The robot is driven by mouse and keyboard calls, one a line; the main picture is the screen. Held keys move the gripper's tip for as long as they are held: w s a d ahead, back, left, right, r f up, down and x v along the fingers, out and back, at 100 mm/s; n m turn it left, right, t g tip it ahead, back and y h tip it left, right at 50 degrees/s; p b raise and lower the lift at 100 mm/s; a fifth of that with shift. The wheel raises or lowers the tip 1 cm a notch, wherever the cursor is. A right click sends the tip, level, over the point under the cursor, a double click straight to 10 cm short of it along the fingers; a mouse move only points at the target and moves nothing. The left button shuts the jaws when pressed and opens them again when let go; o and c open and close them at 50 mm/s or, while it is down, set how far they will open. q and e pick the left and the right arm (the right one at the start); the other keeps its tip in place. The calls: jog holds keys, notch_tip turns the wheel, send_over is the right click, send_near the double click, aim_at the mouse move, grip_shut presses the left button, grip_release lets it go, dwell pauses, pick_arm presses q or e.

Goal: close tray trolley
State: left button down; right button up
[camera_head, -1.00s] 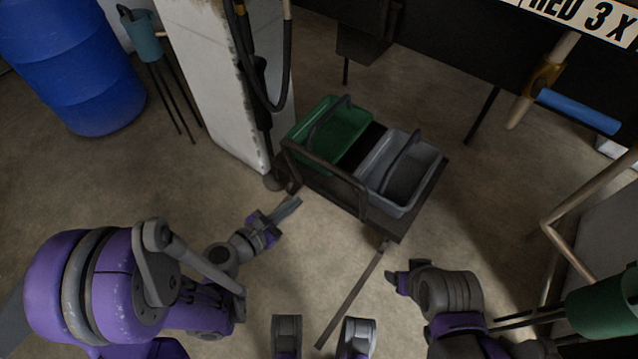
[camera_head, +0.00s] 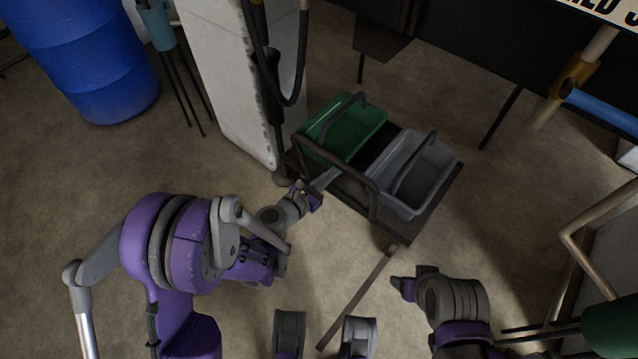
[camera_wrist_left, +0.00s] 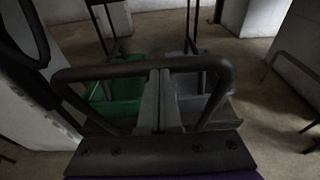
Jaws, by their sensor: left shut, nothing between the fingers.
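The tray trolley (camera_head: 436,206) is a low dark cart with a green tray (camera_head: 345,137) at left and a grey tray (camera_head: 440,168) at right, each with a dark hoop handle. A dark tubular rail (camera_head: 345,172) runs along its near side. My left gripper (camera_head: 328,178) is shut and empty at this rail; I cannot tell whether it touches. In the left wrist view its fingers (camera_wrist_left: 158,100) overlap the bent rail (camera_wrist_left: 90,73), with the green tray (camera_wrist_left: 115,100) and grey tray (camera_wrist_left: 192,95) beyond. My right gripper (camera_head: 402,288) is apart from the trolley, finger state unclear.
A long dark bar (camera_head: 362,292) extends from the trolley's near corner across the floor. A white post (camera_head: 228,90) with a black hose stands close at left. A blue barrel (camera_head: 85,60) is farther left. Bent pipes (camera_head: 600,225) are at right.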

pick_arm(q)
jog(key=shift+w+d+f, duration=0.1)
jog(key=shift+w+d, duration=0.25)
jog(key=shift+w, duration=0.05)
jog(key=shift+w, duration=0.1)
jog(key=r+b+x, duration=0.1)
jog(key=r+x, duration=0.2)
jog(key=x, duration=1.4)
jog(key=shift+w+d+r, duration=0.3)
jog(key=shift+w, duration=0.05)
jog(key=shift+d, duration=0.1)
